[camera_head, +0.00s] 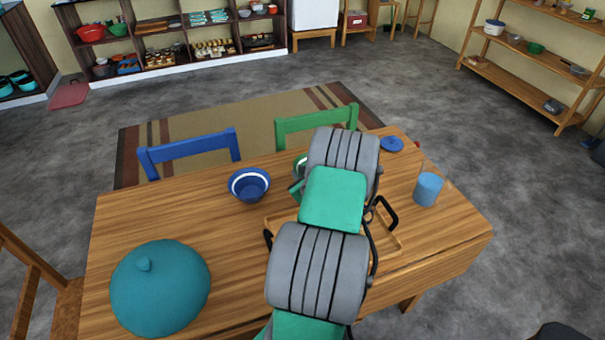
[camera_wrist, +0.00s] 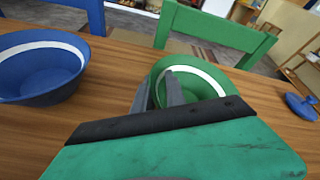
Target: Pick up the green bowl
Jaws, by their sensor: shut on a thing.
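The green bowl (camera_wrist: 207,72) has a white band inside and is at the middle of the wrist view, at the table's far side in front of the green chair. In the head view only a sliver of the bowl (camera_head: 299,163) shows; my arm hides the rest. My gripper (camera_wrist: 170,78) is at the bowl's left, near edge, with its dark fingers shut on the rim. I cannot tell whether the bowl rests on the table or is slightly raised.
A blue bowl (camera_head: 249,185) stands left of the green bowl. A teal dome lid (camera_head: 160,288), a wooden tray (camera_head: 392,243), a blue cup (camera_head: 428,189) and a blue lid (camera_head: 391,144) are on the table (camera_head: 120,222). Blue (camera_head: 190,147) and green (camera_head: 318,117) chairs stand behind.

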